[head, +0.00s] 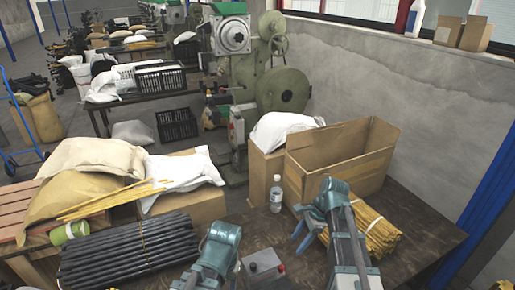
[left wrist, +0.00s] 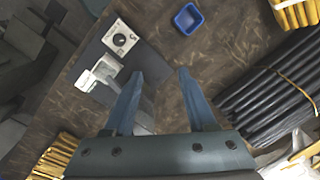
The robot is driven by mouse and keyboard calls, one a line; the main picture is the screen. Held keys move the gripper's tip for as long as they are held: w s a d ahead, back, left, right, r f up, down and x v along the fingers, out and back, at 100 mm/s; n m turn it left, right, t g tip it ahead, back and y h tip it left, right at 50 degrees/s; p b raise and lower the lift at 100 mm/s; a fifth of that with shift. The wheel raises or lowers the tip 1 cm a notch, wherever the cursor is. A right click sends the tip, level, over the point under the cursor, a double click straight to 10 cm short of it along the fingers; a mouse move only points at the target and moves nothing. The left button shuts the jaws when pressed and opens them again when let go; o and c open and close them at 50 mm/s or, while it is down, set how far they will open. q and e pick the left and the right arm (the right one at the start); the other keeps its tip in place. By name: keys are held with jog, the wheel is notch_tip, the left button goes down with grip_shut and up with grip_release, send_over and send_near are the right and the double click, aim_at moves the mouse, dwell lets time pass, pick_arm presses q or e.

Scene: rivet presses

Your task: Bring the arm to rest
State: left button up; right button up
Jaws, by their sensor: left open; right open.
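My right gripper (head: 302,236) is at the lower middle of the head view, its blue fingers apart and empty over the dark work table (head: 425,215). My left arm (head: 215,250) comes in at the bottom of the head view; its fingers are hidden there. In the left wrist view my left gripper (left wrist: 160,82) has its two blue fingers spread, with nothing between them. It hangs above the table top.
Black rods (head: 130,250) lie left of my left arm. A bundle of yellow rods (head: 365,225) is by my right gripper. A bottle (head: 276,195), open carton (head: 340,165) and grey box (head: 262,265) stand near. A blue tray (left wrist: 187,18) shows in the wrist view.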

jog(key=s+a+n, duration=0.2)
jog(key=n, duration=0.1)
jog(key=s+a+f+n+h, duration=0.1)
jog(key=s+a+n, duration=0.1)
jog(key=a+n, duration=0.1)
jog(key=s+a+n+h, duration=0.1)
jog(key=s+a+n, duration=0.1)
jog(key=n, duration=0.1)
jog(key=shift+s+a+f+g, duration=0.15)
jog(key=shift+s+a+g, duration=0.05)
jog(key=shift+a+g, duration=0.15)
jog(key=s+a+n+h, duration=0.3)
jog(key=s+a+n, duration=0.2)
jog(key=n, duration=0.6)
jog(key=shift+s+n+t+h, duration=0.4)
jog(key=shift+s+t, duration=0.05)
jog(key=shift+s, duration=0.5)
jog(key=shift+f, duration=0.1)
